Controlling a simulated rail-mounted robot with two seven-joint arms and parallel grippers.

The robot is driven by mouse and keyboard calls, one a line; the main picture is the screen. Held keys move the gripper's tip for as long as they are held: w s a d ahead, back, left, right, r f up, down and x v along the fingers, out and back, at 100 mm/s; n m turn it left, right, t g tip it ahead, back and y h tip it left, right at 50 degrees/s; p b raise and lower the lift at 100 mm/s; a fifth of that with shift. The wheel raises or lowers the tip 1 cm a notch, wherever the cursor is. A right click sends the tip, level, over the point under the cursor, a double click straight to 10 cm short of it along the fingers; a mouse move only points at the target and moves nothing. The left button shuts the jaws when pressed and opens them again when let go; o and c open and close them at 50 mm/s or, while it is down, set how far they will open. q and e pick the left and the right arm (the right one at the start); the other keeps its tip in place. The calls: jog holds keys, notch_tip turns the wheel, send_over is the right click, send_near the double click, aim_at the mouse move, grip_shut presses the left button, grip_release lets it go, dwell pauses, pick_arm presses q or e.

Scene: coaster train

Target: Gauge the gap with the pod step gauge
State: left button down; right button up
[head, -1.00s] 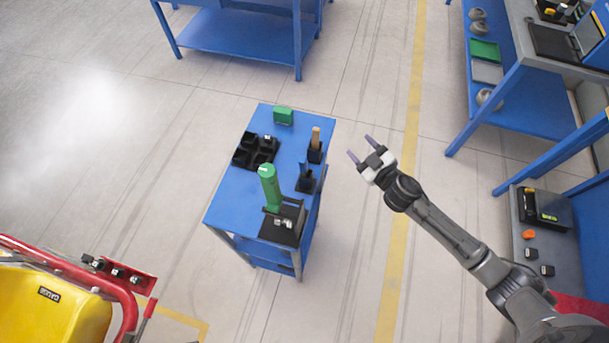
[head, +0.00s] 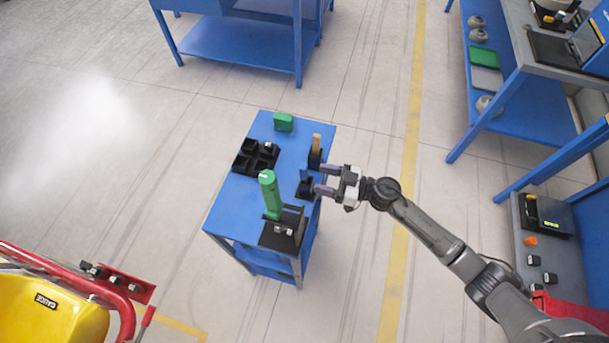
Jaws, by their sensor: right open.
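Which tool is the pod step gauge I cannot tell for sure. On the blue cart, a small black holder (head: 304,189) carries a slim blue piece (head: 304,173). My right gripper (head: 318,178) is open at the cart's right edge, its two purple fingers pointing left at this holder, tips very close to it. Whether they touch or straddle the blue piece I cannot tell. The yellow car (head: 45,318) with a GAUGE label stands at the lower left, only partly in view; no gap can be made out. My left gripper is out of view.
The blue cart (head: 228,205) also carries a tan-handled tool (head: 316,144), a green cylinder (head: 269,190) upright on a black stand (head: 277,236), a black divided tray (head: 247,164) and a green block (head: 284,122). Red bars (head: 105,288) edge the car. Floor between cart and car is clear.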

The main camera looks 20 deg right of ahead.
jog(key=shift+x, duration=1.15)
jog(key=shift+f+b+x, duration=0.15)
jog(key=shift+x, duration=1.2)
jog(key=shift+f+b+x, duration=0.1)
jog(key=shift+b+x, duration=0.05)
jog(key=shift+x, duration=1.15)
jog(key=shift+w+d, duration=0.15)
jog(key=shift+w, duration=0.05)
jog(key=shift+c, duration=0.4)
grip_shut()
jog(key=shift+r, duration=0.25)
notch_tip(320, 180, up, 10)
jog(key=p, duration=0.4)
send_over(307, 173)
jog(key=x, duration=0.2)
jog(key=shift+w+f, duration=0.2)
